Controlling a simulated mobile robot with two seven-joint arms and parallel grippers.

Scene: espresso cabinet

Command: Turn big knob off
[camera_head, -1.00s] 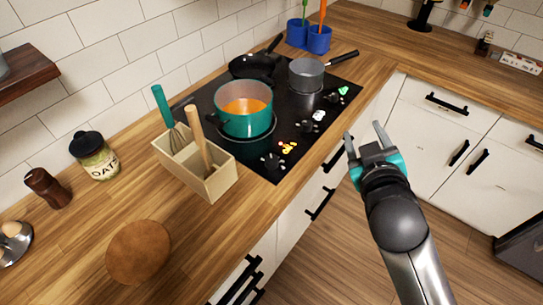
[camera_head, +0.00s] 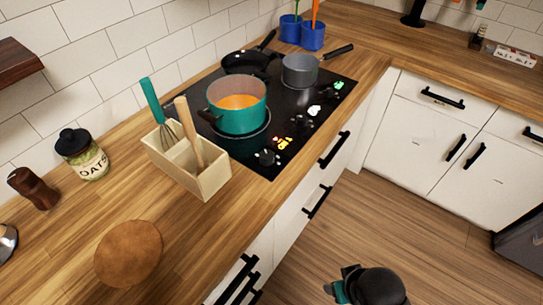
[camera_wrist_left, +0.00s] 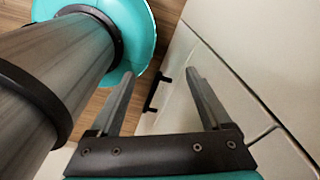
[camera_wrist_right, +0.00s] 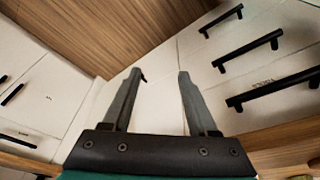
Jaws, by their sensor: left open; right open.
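A black stove knob (camera_head: 267,157) sits at the near front corner of the black cooktop (camera_head: 228,150). Another black knob (camera_head: 302,122) is further along the edge, and a third (camera_head: 329,97) is near the far end. Which is the big knob, and how they are turned, is too small to tell. My right gripper (camera_head: 336,282) is low at the bottom of the head view, away from the knobs. In the right wrist view its jaws (camera_wrist_right: 160,74) are open and empty. My left gripper (camera_wrist_left: 161,74) shows only in its wrist view, open and empty beside a cabinet front.
A teal pot (camera_head: 237,118) with orange contents, a grey saucepan (camera_head: 300,70) and a black pan (camera_head: 248,62) stand on the cooktop. A wooden utensil box (camera_head: 208,183) is at its left. Drawer handles (camera_head: 317,202) stick out below the counter. The floor (camera_head: 400,235) is clear.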

